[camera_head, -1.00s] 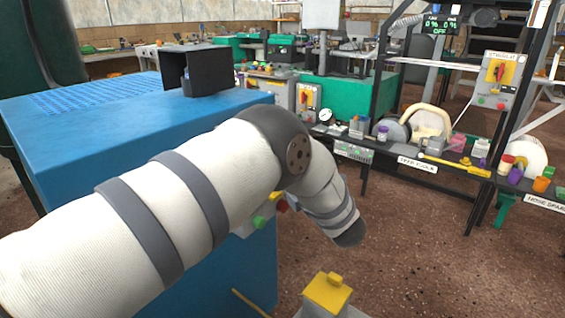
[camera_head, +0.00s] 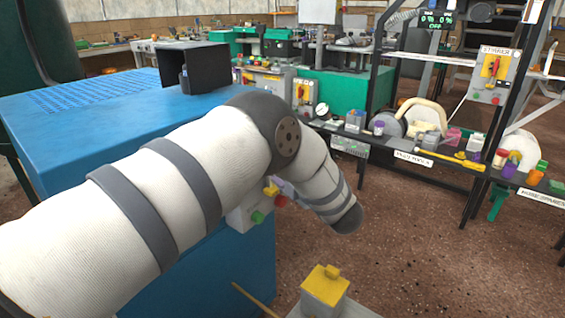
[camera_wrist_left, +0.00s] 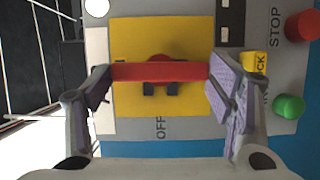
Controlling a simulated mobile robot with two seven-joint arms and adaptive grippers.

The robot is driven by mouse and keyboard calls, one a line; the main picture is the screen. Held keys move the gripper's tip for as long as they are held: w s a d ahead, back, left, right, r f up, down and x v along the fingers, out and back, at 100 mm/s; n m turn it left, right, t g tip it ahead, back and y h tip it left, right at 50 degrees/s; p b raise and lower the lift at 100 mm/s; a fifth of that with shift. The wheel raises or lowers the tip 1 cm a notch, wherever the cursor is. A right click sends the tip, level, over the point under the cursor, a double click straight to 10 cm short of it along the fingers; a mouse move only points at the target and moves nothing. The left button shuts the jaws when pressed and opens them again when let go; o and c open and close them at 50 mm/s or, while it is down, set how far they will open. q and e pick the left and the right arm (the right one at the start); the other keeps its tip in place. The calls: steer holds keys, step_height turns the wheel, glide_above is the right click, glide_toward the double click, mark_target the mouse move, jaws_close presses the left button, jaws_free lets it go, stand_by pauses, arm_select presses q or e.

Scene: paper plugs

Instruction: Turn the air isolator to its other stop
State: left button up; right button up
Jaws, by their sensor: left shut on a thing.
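The air isolator's red handle (camera_wrist_left: 160,72) lies crosswise over a yellow plate (camera_wrist_left: 135,40) on a grey panel in the left wrist view. The word OFF is printed below the plate. My left gripper (camera_wrist_left: 160,85) has one finger at each end of the handle and is shut on it. My right gripper is in neither view.
A green button (camera_wrist_left: 289,106) and a red STOP button (camera_wrist_left: 303,26) sit right of the plate, near a yellow tag (camera_wrist_left: 254,64). The blue cabinet (camera_head: 90,105) stands at left. A yellow-topped box (camera_head: 325,285) is at the bottom. A bench of jars (camera_head: 440,155) stands at right, beyond open floor.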

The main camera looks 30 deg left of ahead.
arm_select(q)
steer(key=o, duration=1.2)
steer(key=shift+r, duration=0.1)
steer(key=shift+c, duration=0.2)
steer(key=v, duration=1.2)
